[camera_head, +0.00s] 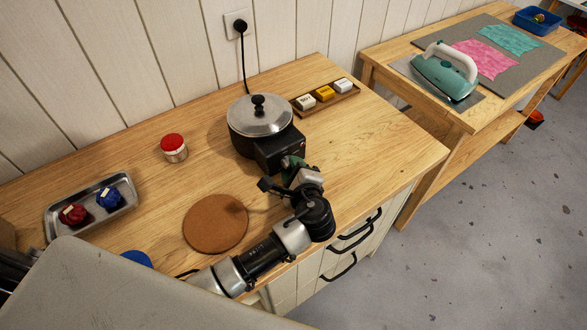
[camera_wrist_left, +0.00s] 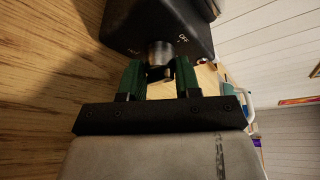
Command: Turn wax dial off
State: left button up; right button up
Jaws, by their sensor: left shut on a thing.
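The wax pot (camera_head: 260,119) is a dark pot with a metal lid and a black knob, standing on the wooden table. A black control box (camera_head: 279,148) sticks out from its front. In the left wrist view, the box (camera_wrist_left: 150,25) carries a metallic round dial (camera_wrist_left: 159,53) with small white markings beside it, one looking like "OFF". My left gripper (camera_wrist_left: 159,72) has its green fingers on either side of the dial and is shut on it. In the head view, my left gripper (camera_head: 291,165) is at the box's front and hides the dial. My right gripper is not in view.
A brown round mat (camera_head: 215,223) lies left of my arm. A red-lidded jar (camera_head: 174,148) and a metal tray (camera_head: 121,211) with red and blue items are farther left. A wooden holder (camera_head: 325,99) with small blocks lies right of the pot. A cord runs to a wall socket (camera_head: 239,25).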

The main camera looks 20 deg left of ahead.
pick_arm(q)
jog(key=o, duration=0.9)
jog(key=b+v, duration=0.1)
jog(key=v, duration=0.9)
jog(key=shift+f+b, duration=0.1)
jog(key=shift+b, duration=0.3)
jog(key=shift+s+d, duration=0.2)
jog(key=shift+s, duration=0.15)
